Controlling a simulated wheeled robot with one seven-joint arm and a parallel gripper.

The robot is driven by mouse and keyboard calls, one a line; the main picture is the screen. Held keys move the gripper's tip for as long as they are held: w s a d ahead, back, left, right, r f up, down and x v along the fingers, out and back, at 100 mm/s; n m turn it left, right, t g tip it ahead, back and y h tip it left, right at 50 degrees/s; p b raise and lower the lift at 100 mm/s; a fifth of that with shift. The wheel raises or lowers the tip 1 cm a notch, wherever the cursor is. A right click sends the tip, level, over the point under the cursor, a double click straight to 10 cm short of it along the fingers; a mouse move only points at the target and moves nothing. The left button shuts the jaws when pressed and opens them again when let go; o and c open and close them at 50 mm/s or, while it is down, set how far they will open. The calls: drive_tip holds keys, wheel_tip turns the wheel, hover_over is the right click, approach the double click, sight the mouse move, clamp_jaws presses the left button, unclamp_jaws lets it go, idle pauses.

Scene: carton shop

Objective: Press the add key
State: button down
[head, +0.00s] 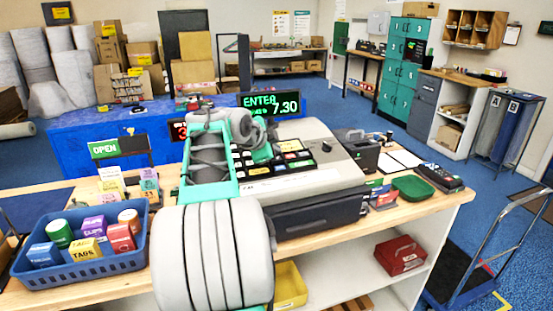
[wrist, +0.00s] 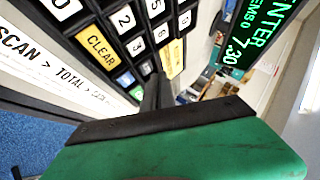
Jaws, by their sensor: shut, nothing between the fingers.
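The cash register (head: 315,165) stands on the wooden counter with its keypad (head: 290,157) partly hidden by my arm. My gripper (head: 262,158) is shut and empty, over the keypad. In the wrist view my gripper's dark fingertips (wrist: 158,80) are together, close to the lower right keys. Whether they touch a key I cannot tell. A yellow CLEAR key (wrist: 101,46) and white number keys are up and left of them. Another yellow key (wrist: 172,58) lies just beyond the fingertips, its label too small to read. I cannot pick out the add key for certain.
The register's display (head: 272,104) shows "ENTER" and 7.30 in green. A blue basket (head: 80,268) of small boxes is at the left of the counter (head: 125,288). A card terminal (head: 437,175) and a green tray (head: 413,188) are at the right.

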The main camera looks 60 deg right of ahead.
idle(0.8)
drive_tip(key=shift+w+f+b, duration=0.1)
drive_tip(key=shift+f+b, duration=0.35)
drive_tip(key=shift+b, duration=0.1)
drive_tip(key=shift+d+f+b, duration=0.1)
drive_tip(key=shift+f+b, duration=0.25)
drive_tip(key=shift+f, duration=0.5)
idle(0.7)
drive_tip(key=shift+r, duration=1.1)
drive_tip(key=shift+s+a+r+p, duration=0.15)
drive_tip(key=shift+r+p, duration=0.3)
drive_tip(key=shift+r, duration=0.35)
drive_tip(key=shift+s+a+r+p, duration=0.15)
drive_tip(key=shift+r+p, duration=0.25)
drive_tip(key=shift+r, duration=0.45)
drive_tip(key=shift+s+a+r+p, duration=0.15)
drive_tip(key=shift+r+p, duration=0.3)
drive_tip(key=shift+r, duration=0.35)
